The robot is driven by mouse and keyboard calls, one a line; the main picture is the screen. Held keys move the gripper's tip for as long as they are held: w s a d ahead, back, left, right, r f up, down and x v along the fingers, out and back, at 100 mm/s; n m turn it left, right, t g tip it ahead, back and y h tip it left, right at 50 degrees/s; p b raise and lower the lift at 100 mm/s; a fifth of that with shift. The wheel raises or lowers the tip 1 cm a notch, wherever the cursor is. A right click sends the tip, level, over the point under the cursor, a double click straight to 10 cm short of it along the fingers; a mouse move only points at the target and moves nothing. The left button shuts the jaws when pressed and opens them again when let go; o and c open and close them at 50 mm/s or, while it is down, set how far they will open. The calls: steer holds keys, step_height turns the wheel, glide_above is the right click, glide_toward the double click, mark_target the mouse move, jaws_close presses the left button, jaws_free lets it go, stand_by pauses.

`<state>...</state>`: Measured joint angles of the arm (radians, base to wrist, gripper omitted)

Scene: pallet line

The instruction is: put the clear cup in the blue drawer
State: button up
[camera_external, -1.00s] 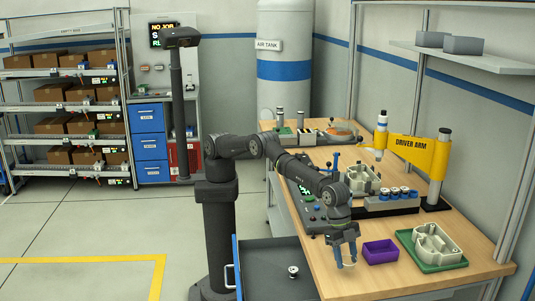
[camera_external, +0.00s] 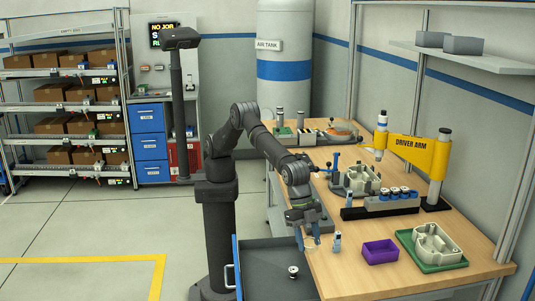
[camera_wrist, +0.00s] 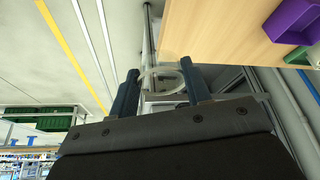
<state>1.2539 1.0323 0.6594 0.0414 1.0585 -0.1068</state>
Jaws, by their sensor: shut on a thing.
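The clear cup (camera_external: 310,247) is pinched between the fingertips of my gripper (camera_external: 309,238). It is held by the left edge of the wooden table, beside the open drawer. In the wrist view the cup's pale see-through rim (camera_wrist: 162,96) shows between the two blue-grey fingers of my gripper (camera_wrist: 160,84). The blue drawer (camera_external: 237,266) is pulled out at the table's left side, its blue front facing left with a light handle. Its dark grey tray holds a small black and white spool (camera_external: 293,271). The rest of the tray floor looks bare.
A small white and blue item (camera_external: 337,241) stands on the table right of my gripper. A purple bin (camera_external: 380,251) and a green tray (camera_external: 448,263) with a pale casting lie further right. A dark rack (camera_external: 380,211) stands behind.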

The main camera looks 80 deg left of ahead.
steer(key=s+a+f, duration=0.5)
steer(key=s+a, duration=0.1)
steer(key=a, duration=0.4)
steer(key=s+a+f, duration=0.5)
steer(key=a, duration=0.5)
steer(key=s+a+f, duration=0.5)
steer(key=s+a, duration=0.1)
steer(key=a, duration=0.5)
glide_above(277, 258)
steer(key=a, duration=0.2)
steer(key=f, duration=0.6)
steer(key=shift+s+d, duration=0.2)
steer(key=shift+s, duration=0.2)
steer(key=shift+f, duration=2.05)
steer(key=shift+f, duration=0.1)
steer(key=o, duration=1)
steer(key=shift+c, duration=0.2)
steer(key=v, duration=1.2)
